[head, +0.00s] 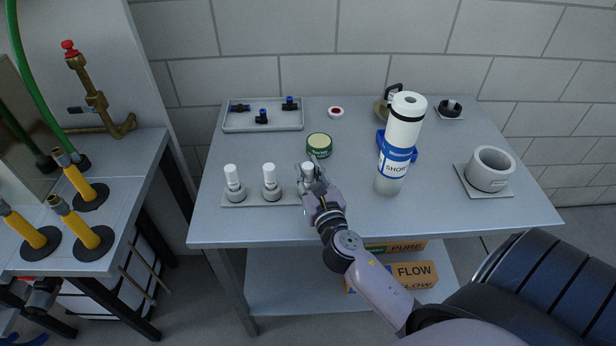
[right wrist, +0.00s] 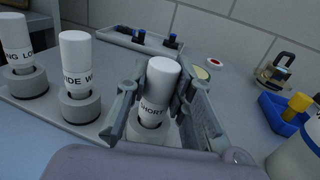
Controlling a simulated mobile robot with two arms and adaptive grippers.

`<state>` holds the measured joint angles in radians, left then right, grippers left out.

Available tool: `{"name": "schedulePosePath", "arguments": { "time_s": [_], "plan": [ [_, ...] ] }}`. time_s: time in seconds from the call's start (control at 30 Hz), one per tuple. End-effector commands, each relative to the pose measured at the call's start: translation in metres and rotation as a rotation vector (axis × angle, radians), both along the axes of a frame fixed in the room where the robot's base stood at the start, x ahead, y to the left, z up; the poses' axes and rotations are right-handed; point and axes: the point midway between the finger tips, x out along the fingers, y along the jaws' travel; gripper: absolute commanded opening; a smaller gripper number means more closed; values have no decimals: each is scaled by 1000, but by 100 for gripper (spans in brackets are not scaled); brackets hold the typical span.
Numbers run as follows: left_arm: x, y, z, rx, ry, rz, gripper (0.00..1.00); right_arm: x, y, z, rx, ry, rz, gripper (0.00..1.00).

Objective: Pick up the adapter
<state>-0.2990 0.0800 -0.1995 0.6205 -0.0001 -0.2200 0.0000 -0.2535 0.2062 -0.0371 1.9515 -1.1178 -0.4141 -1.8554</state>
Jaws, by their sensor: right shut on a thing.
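The adapters are white cylinders standing upright in grey round holders on a pale strip (head: 255,203) at the table's front left. The left one (head: 232,175) and the middle one (head: 270,173) stand free. In the right wrist view, the middle one (right wrist: 76,60) shows part of a "WIDE" label and the left one (right wrist: 16,45) a partly cut label. My right gripper (head: 313,172) is shut on the rightmost adapter (right wrist: 160,85), labelled "SHORT". That adapter is upright, its lower end at or in its grey holder (right wrist: 147,132). My left gripper is not in view.
A tray (head: 262,127) with several black and blue fittings lies behind. A green tin (head: 319,145) sits beyond my gripper. A tall white vessel (head: 405,120) with a blue "SHORT" band stands to the right. A grey cup (head: 488,170) is at the far right.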

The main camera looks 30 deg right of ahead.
Motion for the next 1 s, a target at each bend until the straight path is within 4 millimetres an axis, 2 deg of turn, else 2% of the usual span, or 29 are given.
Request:
{"name": "schedulePosePath", "arguments": {
  "time_s": [0.13, 0.37, 0.57, 0.77, 1.0],
  "plan": [
    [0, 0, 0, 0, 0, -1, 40, 0, 0, 0, 0, 0, 0, 3],
    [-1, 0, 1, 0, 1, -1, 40, 0, 0, 2, 0, -1, 0, 3],
    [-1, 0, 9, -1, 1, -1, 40, 0, 0, 17, -1, -4, 1, 3],
    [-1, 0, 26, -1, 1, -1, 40, 0, 0, 57, -3, -6, 3, 3],
    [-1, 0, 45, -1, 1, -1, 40, 0, 1, 126, -5, -6, 5, 3]
  ]
}}
